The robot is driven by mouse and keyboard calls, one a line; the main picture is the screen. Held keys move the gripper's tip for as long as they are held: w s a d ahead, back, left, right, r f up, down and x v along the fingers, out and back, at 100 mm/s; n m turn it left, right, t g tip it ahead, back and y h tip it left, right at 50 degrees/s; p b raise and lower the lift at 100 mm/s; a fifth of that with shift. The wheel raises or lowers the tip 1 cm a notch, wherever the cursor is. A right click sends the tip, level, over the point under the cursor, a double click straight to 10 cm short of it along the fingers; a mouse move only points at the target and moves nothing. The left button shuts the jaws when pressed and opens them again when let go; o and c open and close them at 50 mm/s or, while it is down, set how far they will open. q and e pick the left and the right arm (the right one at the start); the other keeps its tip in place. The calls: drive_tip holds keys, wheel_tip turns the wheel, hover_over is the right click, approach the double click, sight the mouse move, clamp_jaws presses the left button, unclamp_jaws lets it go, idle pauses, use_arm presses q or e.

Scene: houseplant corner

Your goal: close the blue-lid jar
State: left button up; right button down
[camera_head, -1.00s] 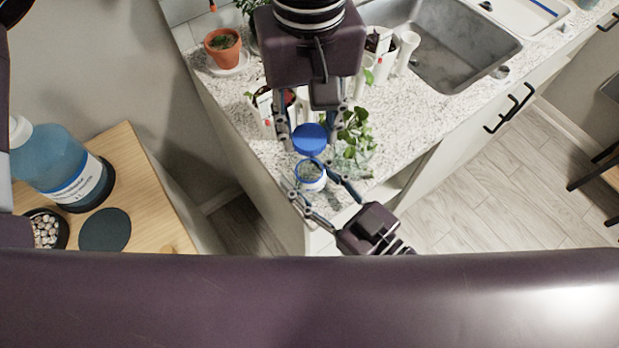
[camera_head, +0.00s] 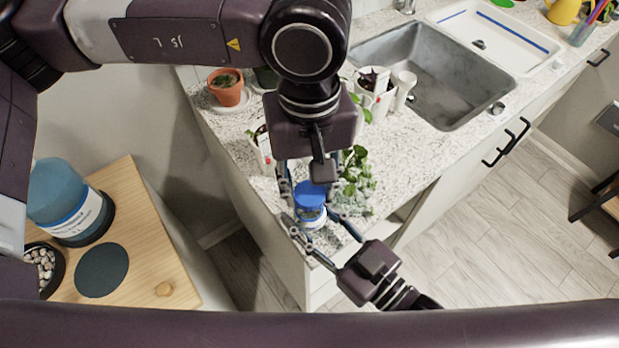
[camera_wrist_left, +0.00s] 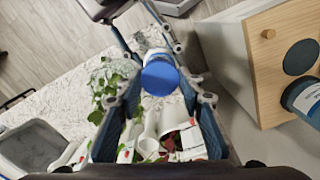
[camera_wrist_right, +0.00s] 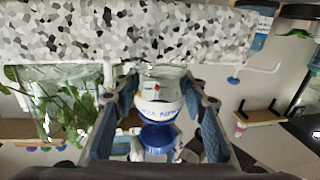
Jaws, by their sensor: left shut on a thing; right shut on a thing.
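The blue lid (camera_head: 310,196) is between the fingers of my left gripper (camera_head: 308,188), which is shut on it from above. It also shows in the left wrist view (camera_wrist_left: 160,78). The small clear jar (camera_head: 312,219) with a white label is directly below the lid, over the counter's near corner. My right gripper (camera_head: 316,226) is shut around the jar from the front. In the right wrist view the jar (camera_wrist_right: 160,92) is between the fingers, with the lid (camera_wrist_right: 158,137) at its mouth. Lid and jar look lined up; I cannot tell whether the lid is seated.
A leafy plant (camera_head: 355,180) stands close to the right of the jar. White pots (camera_head: 380,98), a terracotta pot (camera_head: 226,90) and a sink (camera_head: 425,75) are farther back on the counter (camera_head: 420,155). A wooden table with a large blue bottle (camera_head: 68,205) is at left.

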sight(310, 193)
use_arm(q)
drive_tip(key=shift+f, duration=0.15)
idle(0.4)
drive_tip(key=shift+f, duration=0.8)
drive_tip(key=shift+f, duration=0.6)
drive_tip(key=m, duration=0.4)
drive_tip(key=shift+m, duration=0.4)
drive_tip(key=m, duration=1)
drive_tip(key=shift+m, duration=0.4)
drive_tip(key=shift+o, duration=0.2)
drive_tip(key=m, duration=0.4)
drive_tip(key=shift+c, duration=0.2)
